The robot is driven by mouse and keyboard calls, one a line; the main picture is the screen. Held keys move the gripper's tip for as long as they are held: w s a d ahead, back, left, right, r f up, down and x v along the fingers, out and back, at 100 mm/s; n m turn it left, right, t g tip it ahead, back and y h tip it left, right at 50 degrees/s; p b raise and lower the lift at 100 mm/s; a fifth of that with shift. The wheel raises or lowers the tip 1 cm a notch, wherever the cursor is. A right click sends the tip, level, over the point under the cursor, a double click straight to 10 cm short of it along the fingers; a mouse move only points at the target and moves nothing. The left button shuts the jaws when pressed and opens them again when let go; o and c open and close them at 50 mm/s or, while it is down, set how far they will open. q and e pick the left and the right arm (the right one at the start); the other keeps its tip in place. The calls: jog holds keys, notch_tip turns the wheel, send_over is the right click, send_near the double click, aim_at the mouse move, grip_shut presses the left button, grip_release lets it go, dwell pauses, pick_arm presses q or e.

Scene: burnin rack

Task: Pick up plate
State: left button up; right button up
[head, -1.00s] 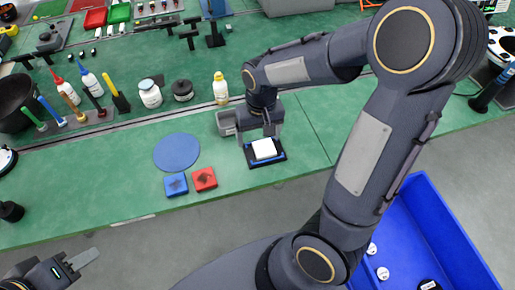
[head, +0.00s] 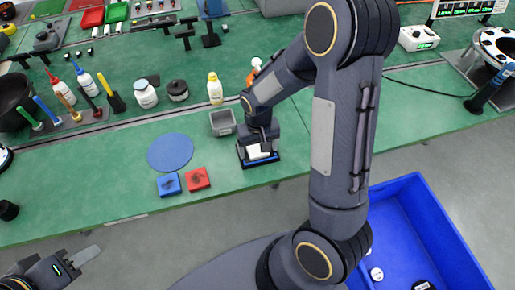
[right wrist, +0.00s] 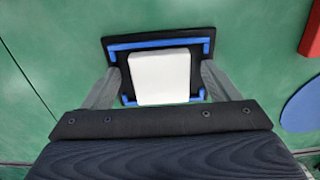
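The plate seems to be the white square piece (head: 257,153), lying in a black fixture (head: 244,163) with blue corner guides near the table's front edge. In the right wrist view the white piece (right wrist: 160,78) sits inside the blue guides of the black fixture (right wrist: 210,45). My right gripper (head: 260,146) is right over it, pointing down. Its fingers (right wrist: 160,82) stand on either side of the white piece, with a gap at each side. They hold nothing. My left gripper (head: 86,256) is at the lower left, off the table; its finger gap does not show.
Bottles and tools line the back left. A blue crate (head: 440,225) is at the lower right.

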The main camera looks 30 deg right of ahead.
aim_at(258, 149)
jog(key=c, duration=1.1)
jog(key=shift+r, duration=0.2)
jog(key=shift+r, duration=0.3)
notch_tip(258, 149, up, 2)
jog(key=shift+w+r, duration=0.1)
jog(key=shift+r, duration=0.15)
jog(key=s+a+r, duration=0.1)
jog(key=a+r, duration=0.2)
jog(key=a, duration=0.1)
jog(key=s+a+r+b, duration=0.1)
jog(key=s+a+r, duration=0.1)
jog(key=a, duration=0.3)
jog(key=s+a+r, duration=0.1)
jog(key=a+r, duration=0.3)
jog(key=shift+s+a+r, duration=0.15)
jog(key=shift+a+r, duration=0.1)
jog(key=shift+r, duration=0.05)
